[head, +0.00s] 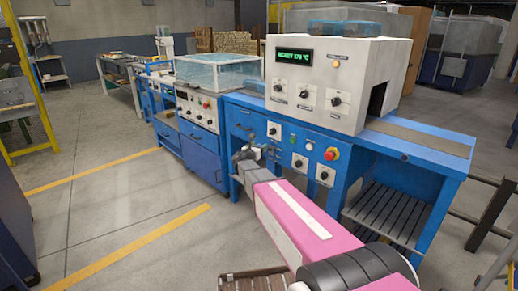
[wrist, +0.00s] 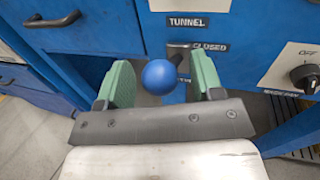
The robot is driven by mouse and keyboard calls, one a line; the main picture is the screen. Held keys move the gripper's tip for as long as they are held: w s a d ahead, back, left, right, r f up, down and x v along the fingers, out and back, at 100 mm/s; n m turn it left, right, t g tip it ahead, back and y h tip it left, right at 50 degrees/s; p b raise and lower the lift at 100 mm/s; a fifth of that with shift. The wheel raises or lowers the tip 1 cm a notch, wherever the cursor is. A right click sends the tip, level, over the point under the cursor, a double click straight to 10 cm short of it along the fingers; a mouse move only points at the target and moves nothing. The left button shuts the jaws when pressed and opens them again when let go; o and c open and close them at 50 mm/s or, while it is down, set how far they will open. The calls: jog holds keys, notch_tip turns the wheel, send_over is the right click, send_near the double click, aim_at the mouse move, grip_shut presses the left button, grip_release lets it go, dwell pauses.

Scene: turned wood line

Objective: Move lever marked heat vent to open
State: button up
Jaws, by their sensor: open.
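A round blue knob (wrist: 160,77) is in the middle of the wrist view, in front of a blue cabinet front. A dark piece shows just behind it, beside a "CLOSED" label (wrist: 209,46); a "TUNNEL" label (wrist: 200,21) is above. No "heat vent" or "open" wording can be read; the lever's shaft is mostly hidden. My gripper (wrist: 163,62) is open, its green fingers on either side of the knob, with a visible gap at each side. In the head view my gripper (head: 250,153) is at the cabinet front, and the knob cannot be made out there.
A rotary switch (wrist: 305,76) is right of the knob, and a drawer handle (wrist: 52,20) is at upper left. In the head view, a red emergency button (head: 331,154) and several switches share the panel. A white oven (head: 345,60) stands above. The floor at left is clear.

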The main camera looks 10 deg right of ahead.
grip_shut()
jog(key=shift+f, duration=0.1)
notch_tip(320, 180, down, 12)
jog(key=n+t+h, duration=0.1)
jog(key=t, duration=0.1)
dwell(1.3)
jog(key=shift+w+d, duration=0.1)
jog(key=shift+d, duration=0.05)
